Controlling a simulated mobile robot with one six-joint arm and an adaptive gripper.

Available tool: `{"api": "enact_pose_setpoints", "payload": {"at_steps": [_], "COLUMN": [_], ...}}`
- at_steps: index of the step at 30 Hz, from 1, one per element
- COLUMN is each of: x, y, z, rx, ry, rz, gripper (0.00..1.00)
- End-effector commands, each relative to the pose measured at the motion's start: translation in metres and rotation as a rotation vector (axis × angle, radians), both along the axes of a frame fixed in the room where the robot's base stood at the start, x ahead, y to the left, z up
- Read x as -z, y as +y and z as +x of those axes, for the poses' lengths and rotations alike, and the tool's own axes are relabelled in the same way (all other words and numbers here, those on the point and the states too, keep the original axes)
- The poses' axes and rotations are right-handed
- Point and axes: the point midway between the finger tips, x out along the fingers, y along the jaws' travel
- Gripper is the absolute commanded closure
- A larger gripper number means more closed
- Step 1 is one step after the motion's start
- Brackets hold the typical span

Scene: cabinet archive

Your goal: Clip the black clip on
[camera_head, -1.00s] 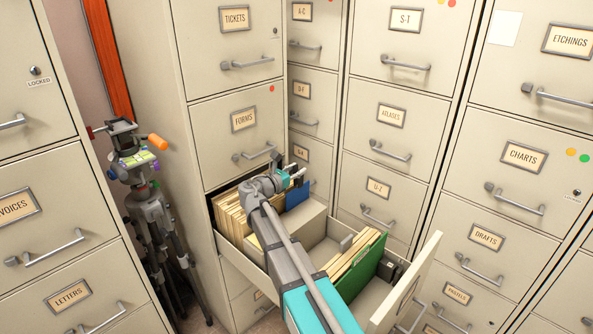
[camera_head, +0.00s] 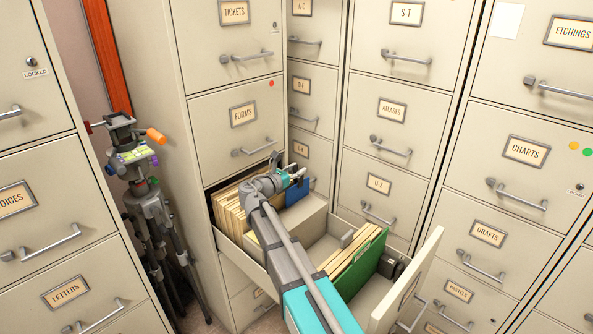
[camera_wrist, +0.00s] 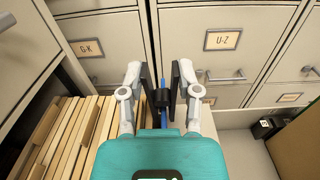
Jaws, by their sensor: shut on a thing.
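My gripper (camera_wrist: 161,82) is shut on a small black clip (camera_wrist: 161,97) in the wrist view. The clip lies between the two fingertips, and a narrow blue strip, the blue folder's edge (camera_wrist: 163,115), shows above and below it. I cannot tell whether the clip is around the edge or only over it. In the head view my gripper (camera_head: 299,174) is at the top of the blue folder (camera_head: 297,192), at the front of the tan files in the open drawer. The clip cannot be made out there.
Tan files (camera_wrist: 75,135) stand tightly packed left of my gripper. The open drawer (camera_head: 232,250) also holds a pale box (camera_head: 300,222) and a green folder (camera_head: 362,268). Closed cabinets surround the drawer. A tripod (camera_head: 150,210) stands at the left.

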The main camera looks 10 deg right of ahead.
Motion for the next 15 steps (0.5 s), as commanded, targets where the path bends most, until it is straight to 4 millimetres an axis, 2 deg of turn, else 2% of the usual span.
{"api": "enact_pose_setpoints", "payload": {"at_steps": [2,3,9,15], "x": [-0.0001,-0.0002,-0.0001,-0.0001], "y": [0.0001,0.0001,0.0003,0.0004], "z": [0.0,0.0,0.0,0.0], "rx": [0.0,0.0,0.0,-0.001], "ry": [0.0,0.0,0.0,0.0], "rz": [0.0,0.0,0.0,0.0], "gripper": [0.84,0.55,0.17,0.16]}}
